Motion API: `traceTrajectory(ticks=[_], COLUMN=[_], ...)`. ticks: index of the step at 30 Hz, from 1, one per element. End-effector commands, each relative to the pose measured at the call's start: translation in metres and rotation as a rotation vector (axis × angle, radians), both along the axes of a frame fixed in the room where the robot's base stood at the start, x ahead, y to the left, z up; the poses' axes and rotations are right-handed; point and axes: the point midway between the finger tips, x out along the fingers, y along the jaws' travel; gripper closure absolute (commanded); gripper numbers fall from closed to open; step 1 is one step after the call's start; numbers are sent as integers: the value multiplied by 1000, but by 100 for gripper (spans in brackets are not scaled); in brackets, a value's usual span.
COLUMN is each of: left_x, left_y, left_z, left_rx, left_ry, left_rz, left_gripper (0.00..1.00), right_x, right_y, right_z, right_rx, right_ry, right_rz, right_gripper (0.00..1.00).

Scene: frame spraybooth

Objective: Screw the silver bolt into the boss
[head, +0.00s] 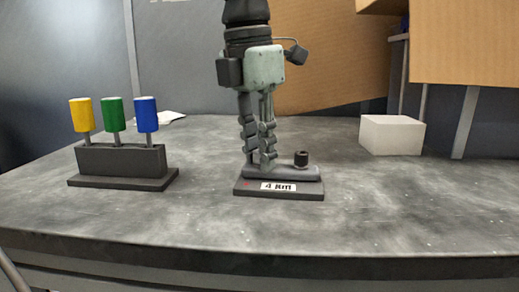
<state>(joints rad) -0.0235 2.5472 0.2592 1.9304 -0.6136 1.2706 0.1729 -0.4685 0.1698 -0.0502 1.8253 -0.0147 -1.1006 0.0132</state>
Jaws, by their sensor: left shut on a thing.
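My left gripper (261,163) comes down from the top and points straight down. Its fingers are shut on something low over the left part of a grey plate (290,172). The fingers hide what they hold, and I cannot make out the silver bolt or its head. The plate lies on a dark base (308,194) with a white "4 Nm" label (278,187). A short black cylinder (301,158) stands upright at the plate's right end, apart from the fingers. I cannot tell which part is the boss. My right gripper is not in view.
A dark rack (121,160) at the left holds three upright tools with yellow (80,115), green (112,114) and blue (145,114) handles. A white block (392,135) sits at the back right. The grey table (400,205) is clear in front and to the right.

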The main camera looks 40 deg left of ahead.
Motion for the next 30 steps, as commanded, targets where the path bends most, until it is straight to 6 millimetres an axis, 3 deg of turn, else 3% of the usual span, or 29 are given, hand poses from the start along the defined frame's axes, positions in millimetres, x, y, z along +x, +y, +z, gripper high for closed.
traceTrajectory(ticks=[1,7,20,30], left_x=[0,0,0,0], left_y=[0,0,0,0], left_z=[2,2,0,0], left_rx=[-4,-5,-1,-2], left_ry=[3,4,4,4], left_rz=[-52,-310,-397,-754], left_gripper=[100,100,100,100], right_x=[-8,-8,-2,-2], right_y=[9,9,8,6], right_z=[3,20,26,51], right_rx=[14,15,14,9], right_ry=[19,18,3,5], right_rz=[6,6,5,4], right_gripper=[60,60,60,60])
